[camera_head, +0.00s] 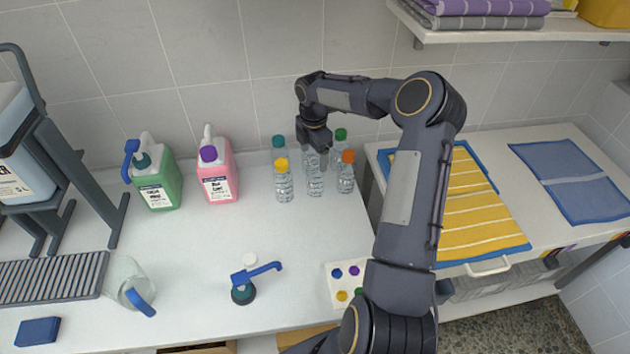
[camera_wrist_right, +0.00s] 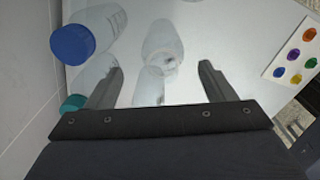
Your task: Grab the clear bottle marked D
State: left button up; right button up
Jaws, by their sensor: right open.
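A cluster of clear bottles stands at the back of the white counter in the head view: a teal-capped one (camera_head: 278,142), a yellow-capped one (camera_head: 283,185), an orange-capped one (camera_head: 346,180), a green-capped one (camera_head: 340,135) and a middle one (camera_head: 316,183) whose cap is hidden. My right gripper (camera_head: 322,155) is open above the cluster. In the right wrist view its fingers (camera_wrist_right: 160,78) are apart, with a clear bottle (camera_wrist_right: 162,45) ahead between them. A blue-capped bottle (camera_wrist_right: 80,42) and a teal cap (camera_wrist_right: 72,103) are to the left. I cannot read a D on any bottle.
A card with coloured dots (camera_head: 336,272) lies on the counter, partly behind my right arm. Green (camera_head: 160,190) and pink (camera_head: 217,180) jugs stand left of the bottles. A blue pump (camera_head: 243,290) and a clear pitcher (camera_head: 122,280) are nearer. A shelf (camera_head: 470,37) overhangs right.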

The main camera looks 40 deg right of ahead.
aim_at(315, 166)
jog(key=f+b, duration=0.1)
jog(key=f, duration=0.1)
jog(key=f+b, duration=0.2)
jog(key=shift+s+d+f, duration=0.1)
jog(key=shift+s+f, duration=0.1)
jog(key=shift+f, duration=0.2)
jog(key=shift+r, duration=0.15)
jog(key=shift+c, duration=0.6)
jog(key=c, duration=1.2)
